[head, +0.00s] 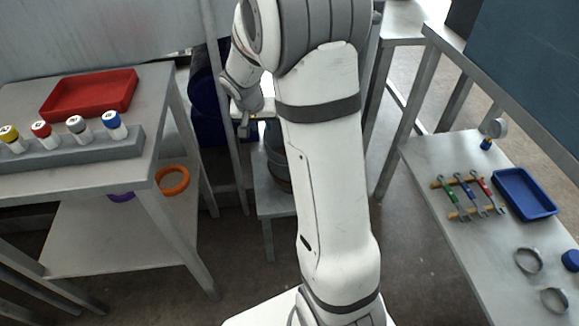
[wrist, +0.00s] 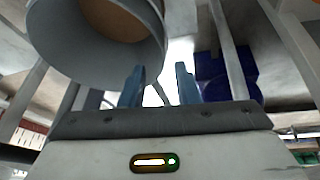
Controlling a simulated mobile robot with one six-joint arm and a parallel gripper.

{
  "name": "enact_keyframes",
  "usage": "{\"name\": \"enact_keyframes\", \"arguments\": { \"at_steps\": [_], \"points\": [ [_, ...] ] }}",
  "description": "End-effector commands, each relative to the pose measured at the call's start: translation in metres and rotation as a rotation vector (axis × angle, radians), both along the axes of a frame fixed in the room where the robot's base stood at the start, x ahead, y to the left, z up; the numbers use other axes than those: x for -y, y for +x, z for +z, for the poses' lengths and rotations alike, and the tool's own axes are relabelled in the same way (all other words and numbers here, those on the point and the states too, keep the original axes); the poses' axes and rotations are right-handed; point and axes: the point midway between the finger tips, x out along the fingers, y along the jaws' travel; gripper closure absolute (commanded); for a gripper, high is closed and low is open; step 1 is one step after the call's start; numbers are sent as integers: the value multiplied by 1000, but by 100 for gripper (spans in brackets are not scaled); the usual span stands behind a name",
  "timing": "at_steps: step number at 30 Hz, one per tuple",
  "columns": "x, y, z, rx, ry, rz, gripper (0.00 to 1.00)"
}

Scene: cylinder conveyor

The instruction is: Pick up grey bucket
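The grey bucket (head: 276,150) stands on a small grey stand in the middle of the head view, its right part hidden behind my arm. In the wrist view the bucket (wrist: 95,62) fills the upper left, its round opening showing a brown inside. My gripper (wrist: 160,84) has its two blue fingers apart. The left finger overlaps the bucket's lower right edge in that view; I cannot tell whether it touches. A thin dark line shows between the fingers; I cannot tell what it is. In the head view my gripper (head: 246,127) is small, just left of the bucket.
The stand (head: 275,204) is narrow. A dark blue container (head: 207,110) is behind it. A table at left carries a red tray (head: 90,95) and a rack of capped cylinders (head: 75,150). A table at right holds wrenches (head: 468,195) and a blue tray (head: 524,194).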

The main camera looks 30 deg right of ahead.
Motion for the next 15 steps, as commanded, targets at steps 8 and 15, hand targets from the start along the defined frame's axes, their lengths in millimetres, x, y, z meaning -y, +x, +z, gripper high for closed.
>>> {"name": "enact_keyframes", "arguments": {
  "at_steps": [8,15],
  "points": [
    [7,12,-33,5,1,-9,71],
    [12,14,-57,5,0,-8,71]
  ]
}}
